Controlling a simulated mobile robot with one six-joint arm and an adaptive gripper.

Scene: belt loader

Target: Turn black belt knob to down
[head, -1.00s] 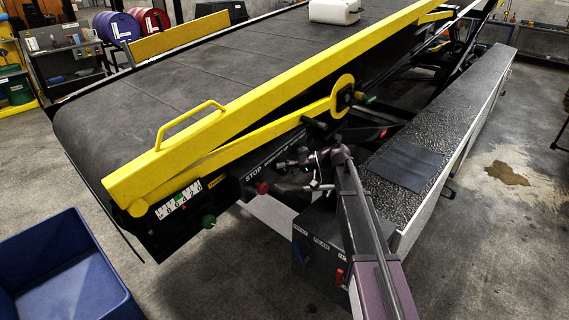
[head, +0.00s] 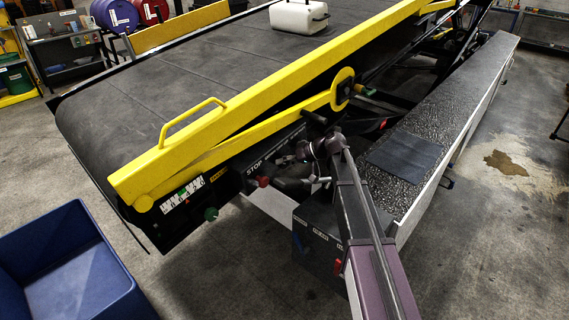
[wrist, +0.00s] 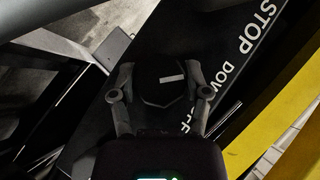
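The black belt knob (wrist: 163,88), with a white mark on its face, sits on a dark panel lettered STOP, DOWN and OFF in the wrist view. My gripper (wrist: 160,78) has one finger on each side of the knob. The fingers look open around it, with a narrow dark gap at the left; contact on the right is unclear. In the head view, my gripper (head: 300,170) is at the dark control panel (head: 258,168) under the yellow rail, and the knob is hidden there.
A red knob (head: 263,182) and a green knob (head: 210,213) stick out along the panel. The yellow rail (head: 250,87) runs above. A white container (head: 298,17) lies on the belt (head: 190,75). A blue bin (head: 65,262) stands at lower left, with clear floor beside it.

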